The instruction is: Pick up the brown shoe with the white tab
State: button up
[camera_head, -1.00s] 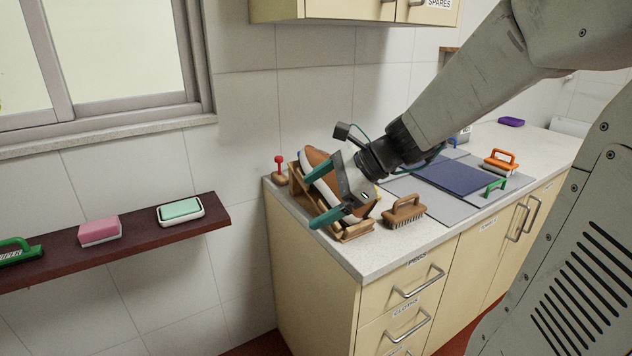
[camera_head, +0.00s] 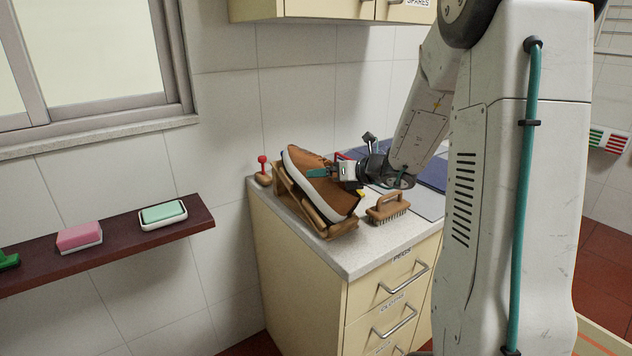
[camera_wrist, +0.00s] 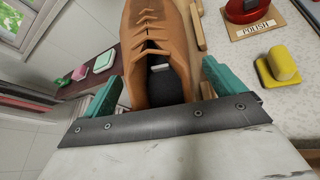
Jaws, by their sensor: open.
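The brown shoe (camera_head: 322,193) has a pale sole and leans on a wooden rack (camera_head: 330,230) at the near left end of the counter. In the wrist view the shoe (camera_wrist: 155,25) shows its laces and dark opening, with a small white tab (camera_wrist: 160,68) inside. My gripper (camera_head: 325,172) is at the shoe's upper right side in the head view. In the wrist view my gripper (camera_wrist: 162,72) is open, one teal finger on each side of the shoe's opening. Whether either finger touches the shoe, I cannot tell.
A wooden brush (camera_head: 387,208) stands right of the rack. A red-knobbed item (camera_head: 263,172) stands behind it, left. The wrist view shows a red polish tin (camera_wrist: 247,10) and a yellow block (camera_wrist: 284,63). A wall shelf (camera_head: 110,232) holds soap and a sponge.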

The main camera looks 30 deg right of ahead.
jog(key=shift+w+a+f, duration=0.15)
jog(key=shift+w+f, duration=0.05)
jog(key=shift+w, duration=0.2)
jog(key=shift+c, duration=0.3)
jog(key=c, duration=1.2)
jog(key=shift+r, duration=0.15)
